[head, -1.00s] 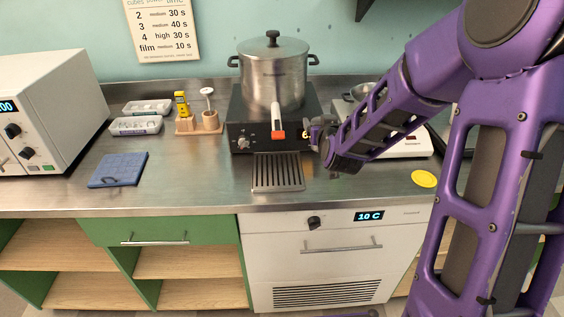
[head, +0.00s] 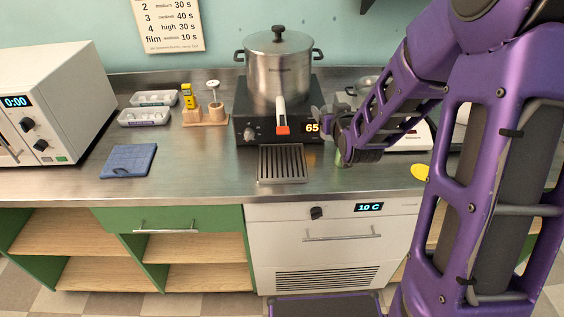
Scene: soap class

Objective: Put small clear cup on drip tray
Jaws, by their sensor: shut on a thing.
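The drip tray (head: 282,165) is a slatted metal rectangle. It lies on the steel counter, in front of the black heater, with nothing on it. My gripper (head: 326,121) is right of the heater's front, behind and to the right of the tray, and apart from it. It is shut on what I take to be the small clear cup. The cup is hard to make out, small and see-through and mostly hidden by my gripper and wrist.
A lidded steel pot (head: 278,70) stands on the black heater (head: 255,128), whose display reads 65. An orange-tipped handle (head: 282,120) hangs at its front.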

